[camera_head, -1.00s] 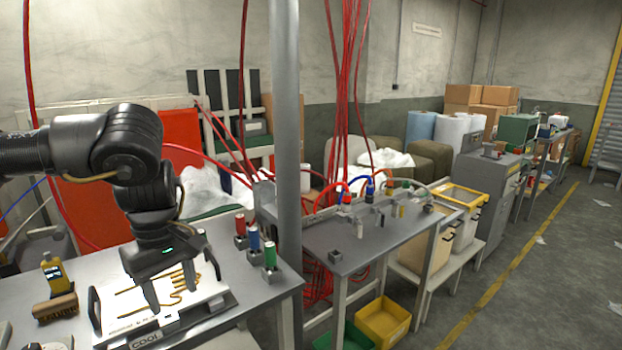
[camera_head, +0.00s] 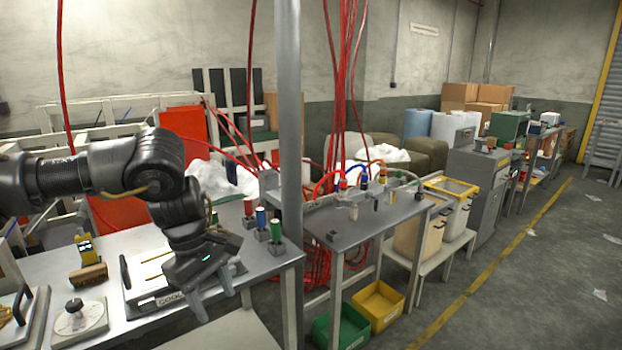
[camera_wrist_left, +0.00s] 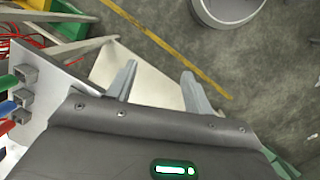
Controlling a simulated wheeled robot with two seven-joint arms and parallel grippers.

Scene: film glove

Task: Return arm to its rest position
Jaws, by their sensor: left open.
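My left gripper (camera_head: 215,302) is open and empty in the head view. It hangs at the front right edge of the left workbench, pointing down. In the left wrist view its two fingers (camera_wrist_left: 158,90) are spread apart with nothing between them, above a pale surface and the floor. My left arm comes in from the left, bent at the elbow. My right gripper is in neither view.
A white plate (camera_head: 143,299) marked "COOL" lies on the workbench (camera_head: 50,265), partly behind my gripper. Red, blue and green handled tools (camera_head: 262,217) stand at its right end. A grey post (camera_head: 289,120) rises beside it. A green bin (camera_head: 340,326) and a yellow bin (camera_head: 377,305) sit on the floor.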

